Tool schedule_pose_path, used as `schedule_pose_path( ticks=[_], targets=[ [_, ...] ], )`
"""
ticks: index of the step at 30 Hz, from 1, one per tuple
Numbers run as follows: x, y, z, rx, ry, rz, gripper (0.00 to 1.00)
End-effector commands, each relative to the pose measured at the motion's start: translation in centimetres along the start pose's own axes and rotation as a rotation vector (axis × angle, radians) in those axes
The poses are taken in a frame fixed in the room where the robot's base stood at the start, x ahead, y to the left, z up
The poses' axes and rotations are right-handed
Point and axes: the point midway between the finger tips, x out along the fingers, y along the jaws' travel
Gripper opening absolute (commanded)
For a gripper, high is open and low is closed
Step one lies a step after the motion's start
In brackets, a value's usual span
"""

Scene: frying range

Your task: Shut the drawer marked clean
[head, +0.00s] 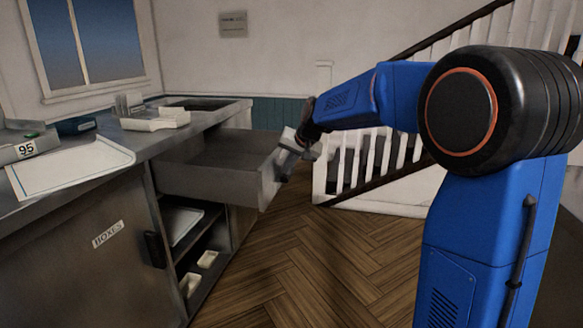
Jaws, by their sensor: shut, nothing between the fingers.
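A grey metal drawer (212,182) is pulled far out from under the counter, and its inside looks empty. No "clean" marking shows on it from this side; its outer front face is turned away from me. My gripper (283,174) is shut and empty at the outer end of the drawer, by the front panel (268,181). I cannot tell whether its fingertips touch the panel.
The metal counter (160,143) holds a white paper (72,167), a white rack (155,121) and a dark blue box (74,126). A cabinet door marked "BOXES" (90,255) and open shelves (200,255) are below. Wooden floor (300,260) is clear; a white stair railing (365,165) stands behind.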

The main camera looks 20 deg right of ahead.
Motion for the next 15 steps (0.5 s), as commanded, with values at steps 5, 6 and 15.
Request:
schedule_pose_path(
  ticks=[5, 6, 15],
  targets=[
    [0.0, 0.0, 0.0, 0.0, 0.0, 0.0, 0.0],
    [0.0, 0.0, 0.0, 0.0, 0.0, 0.0, 0.0],
    [0.9, -1.7, 0.1, -0.003, -0.001, 0.0, 0.0]
  ],
)
